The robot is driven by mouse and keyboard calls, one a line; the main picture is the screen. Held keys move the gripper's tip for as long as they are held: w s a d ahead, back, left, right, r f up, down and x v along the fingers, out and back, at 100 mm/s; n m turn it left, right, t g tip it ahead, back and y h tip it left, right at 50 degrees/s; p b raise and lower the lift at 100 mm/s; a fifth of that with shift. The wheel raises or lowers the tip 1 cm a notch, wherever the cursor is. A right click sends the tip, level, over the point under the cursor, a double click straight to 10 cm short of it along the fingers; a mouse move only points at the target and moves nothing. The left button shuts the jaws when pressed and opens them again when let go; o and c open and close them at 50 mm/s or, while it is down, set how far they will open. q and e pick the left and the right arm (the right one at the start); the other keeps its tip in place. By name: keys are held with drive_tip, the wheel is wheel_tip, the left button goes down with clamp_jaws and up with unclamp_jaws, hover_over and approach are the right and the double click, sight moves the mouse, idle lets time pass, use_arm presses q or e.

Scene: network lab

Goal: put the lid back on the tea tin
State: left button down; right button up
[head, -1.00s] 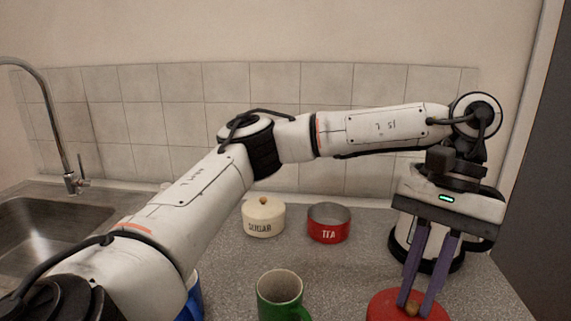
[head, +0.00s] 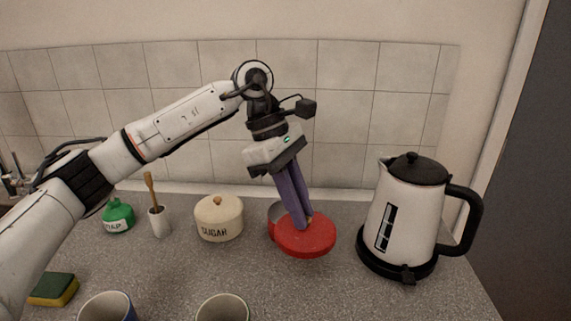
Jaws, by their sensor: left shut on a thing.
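My left gripper (head: 303,222) is shut on the small knob of the red lid (head: 308,243). The lid is tilted, with its top face toward me. The red tea tin (head: 274,216) is mostly hidden behind the lid; only its left side and part of its rim show. The lid overlaps the tin in the picture, and I cannot tell whether they touch. My right gripper is not in view.
A cream sugar tin (head: 219,217) stands left of the tea tin. A white kettle (head: 401,215) stands to the right. A green soap bottle (head: 118,216), a brush in a white cup (head: 159,222), a sponge (head: 53,289) and two mugs are farther left and in front.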

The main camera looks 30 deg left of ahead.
use_arm(q)
drive_tip(key=w+a+r+n+t+y+p, duration=0.3)
drive_tip(key=w+a+n, duration=0.4)
drive_tip(key=n, duration=0.7)
wheel_tip(320, 180, down, 8)
drive_tip(key=w+t+b, duration=0.1)
drive_tip(key=b, duration=0.5)
drive_tip(key=shift+r+n, duration=0.2)
drive_tip(key=shift+n, duration=0.2)
drive_tip(key=shift+r+p, duration=0.1)
drive_tip(key=shift+p, duration=0.2)
drive_tip(key=shift+f, duration=0.2)
idle(1.0)
drive_tip(key=c, duration=1.1)
unclamp_jaws()
drive_tip(key=shift+r, duration=0.1)
